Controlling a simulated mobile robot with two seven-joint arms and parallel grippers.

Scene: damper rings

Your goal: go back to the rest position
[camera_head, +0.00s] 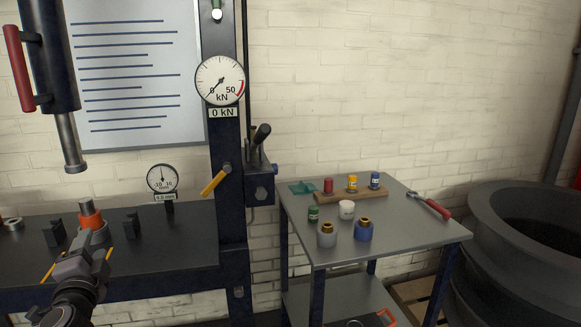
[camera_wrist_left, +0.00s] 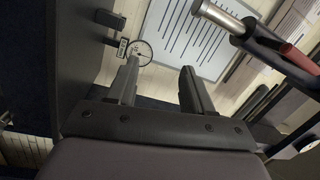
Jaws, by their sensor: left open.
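My left gripper (camera_head: 86,252) is at the lower left in the head view, at the front of the press bench. Its two fingers stand apart with nothing between them, as the left wrist view (camera_wrist_left: 158,82) also shows. An orange-topped cylinder (camera_head: 90,214) stands on the bench just beyond the gripper, between two dark blocks. The gripper partly covers its lower end, and I cannot tell whether they touch. My right gripper is not in view.
The press ram (camera_head: 70,140) hangs above the bench (camera_head: 175,240), beside the upright with its force gauge (camera_head: 220,81). A dial gauge (camera_head: 162,179) stands on the bench. The side table (camera_head: 410,225) holds several small containers and a red-handled tool (camera_head: 430,206). Large dark rings (camera_head: 500,240) stand at right.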

